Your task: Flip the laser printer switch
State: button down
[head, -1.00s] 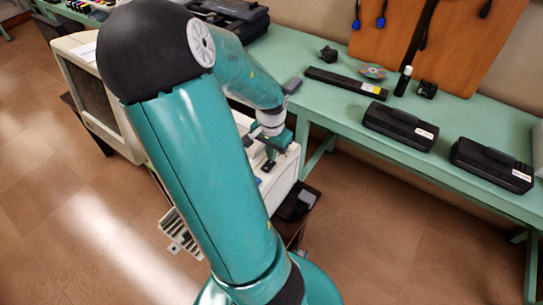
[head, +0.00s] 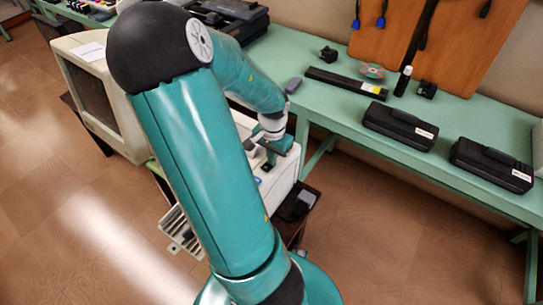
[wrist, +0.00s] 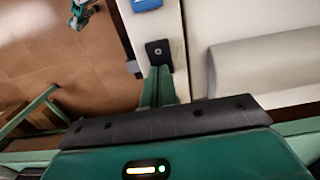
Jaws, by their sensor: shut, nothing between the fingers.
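The laser printer (head: 284,184) is a white box mostly hidden behind my arm in the head view. Its white casing (wrist: 182,20) also fills the middle and right of the wrist view. A small black switch plate (wrist: 158,51) with a round light spot sits near the casing's edge, just beyond my fingertips. My gripper (wrist: 161,72) has its two green fingers together, empty, with the tips at or very near the plate's lower edge. I cannot tell whether they touch. In the head view my gripper (head: 272,160) points down over the printer's top.
A blue part (wrist: 146,4) lies farther along the casing. An old monitor (head: 95,85) stands left of the printer. A green bench (head: 345,115) behind carries black cases (head: 400,126) and small items. The floor at right is clear.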

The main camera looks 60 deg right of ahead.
jog(key=shift+a, duration=0.2)
jog(key=shift+w+a+r, duration=0.1)
jog(key=shift+a+r, duration=0.1)
jog(key=shift+a, duration=0.45)
jog(key=shift+w+r, duration=0.1)
jog(key=shift+r, duration=0.5)
notch_tip(320, 180, up, 13)
jog(key=shift+d+f, duration=0.15)
jog(key=shift+d, duration=0.05)
